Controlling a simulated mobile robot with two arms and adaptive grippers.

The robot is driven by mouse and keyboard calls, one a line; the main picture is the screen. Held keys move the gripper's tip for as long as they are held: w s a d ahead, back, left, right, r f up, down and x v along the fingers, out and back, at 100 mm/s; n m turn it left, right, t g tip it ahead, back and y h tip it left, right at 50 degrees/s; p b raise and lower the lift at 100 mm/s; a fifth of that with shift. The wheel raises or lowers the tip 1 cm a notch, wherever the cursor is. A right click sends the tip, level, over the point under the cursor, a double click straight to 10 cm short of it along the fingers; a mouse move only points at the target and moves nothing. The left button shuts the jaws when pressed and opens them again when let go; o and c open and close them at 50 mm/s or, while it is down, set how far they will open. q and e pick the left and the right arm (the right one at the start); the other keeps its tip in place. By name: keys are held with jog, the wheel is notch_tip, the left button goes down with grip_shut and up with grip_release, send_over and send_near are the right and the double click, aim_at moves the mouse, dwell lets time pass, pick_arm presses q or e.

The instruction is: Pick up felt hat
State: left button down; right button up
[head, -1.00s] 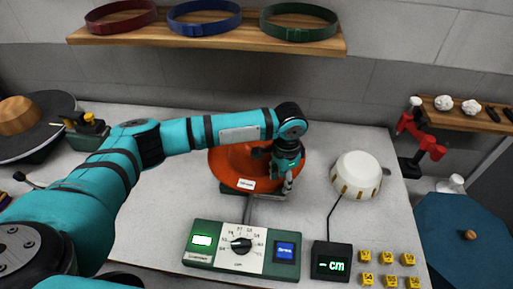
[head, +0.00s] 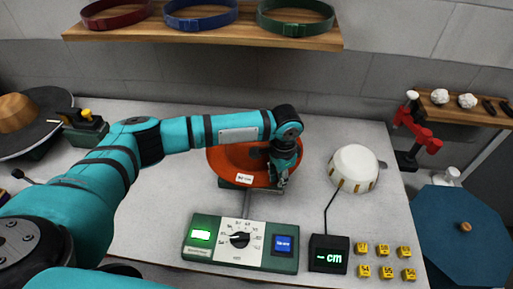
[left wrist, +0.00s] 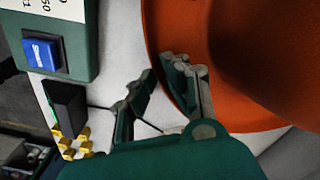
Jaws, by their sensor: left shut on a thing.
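The orange felt hat (head: 228,160) lies in the middle of the bench, with a small white label on its near brim. My left gripper (head: 281,182) is at the hat's near right brim, shut on it. In the left wrist view the fingers of the left gripper (left wrist: 162,70) stand on either side of the brim edge, and the hat (left wrist: 235,80) fills the upper right. My left forearm passes in front of the hat's far side. The right gripper is not in view.
A green control box (head: 212,253) with a dial stands in front of the hat. A white drum-like gauge (head: 355,165) is to its right, wired to a cm display (head: 328,255). Yellow number blocks (head: 382,250) lie front right. A shelf (head: 200,38) with hat bands hangs behind.

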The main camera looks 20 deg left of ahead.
pick_arm(q)
jog(key=shift+r, duration=0.15)
notch_tip(320, 180, up, 10)
jog(key=b, duration=0.2)
jog(key=c, duration=1.9)
grip_release()
grip_shut()
